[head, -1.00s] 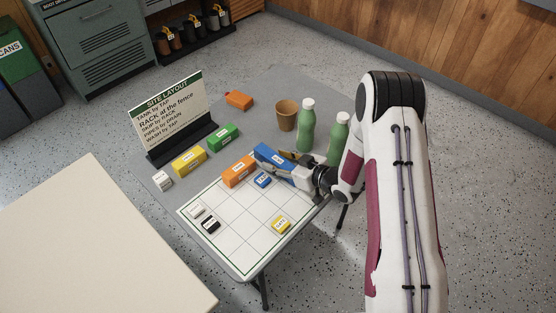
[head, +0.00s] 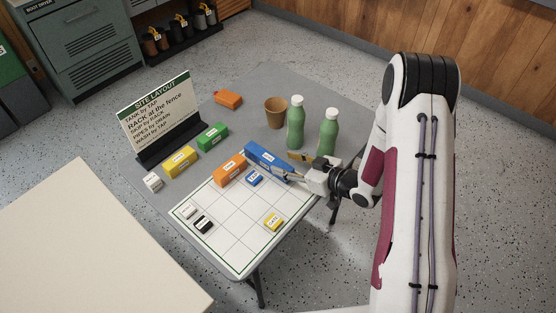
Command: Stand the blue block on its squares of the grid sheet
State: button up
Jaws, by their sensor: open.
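The long blue block (head: 265,159) lies on its side at the back edge of the grid sheet (head: 238,231), beside the orange block. A small blue labelled piece (head: 254,179) sits on the sheet just in front of it. My gripper (head: 291,166) is open at the blue block's right end, with one finger on its far side and the other towards the near side. Whether the fingers touch the block cannot be told. The block's right end is partly hidden by the gripper.
An orange block (head: 230,170), yellow block (head: 181,162) and green block (head: 212,136) stand left of it. Green bottles (head: 296,124) (head: 328,133) and a brown cup (head: 275,112) stand behind my gripper. Small white, black and yellow pieces (head: 273,222) sit on the sheet; its middle is clear.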

jog(key=shift+v, duration=1.9)
jog(key=shift+r, duration=0.1)
jog(key=shift+w+d+r+h, duration=0.25)
jog(key=shift+w+h, duration=0.05)
jog(key=d+r+m+h, duration=0.3)
jog(key=d+r+h, duration=0.6)
jog(key=r, duration=0.6)
jog(key=s+d+r+m+g+h, duration=0.1)
jog(key=s+d+r+m+h, duration=0.15)
jog(key=s+r, duration=0.65)
jog(key=s+a+r+m+g+y, duration=0.1)
jog(key=s+a, duration=0.1)
jog(key=s, duration=0.9)
jog(key=s+a+r+m+g+y, duration=0.1)
jog(key=s+a+r+m+g, duration=0.1)
jog(key=s, duration=0.9)
jog(key=shift+a+r, duration=0.35)
jog(key=shift+a, duration=0.4)
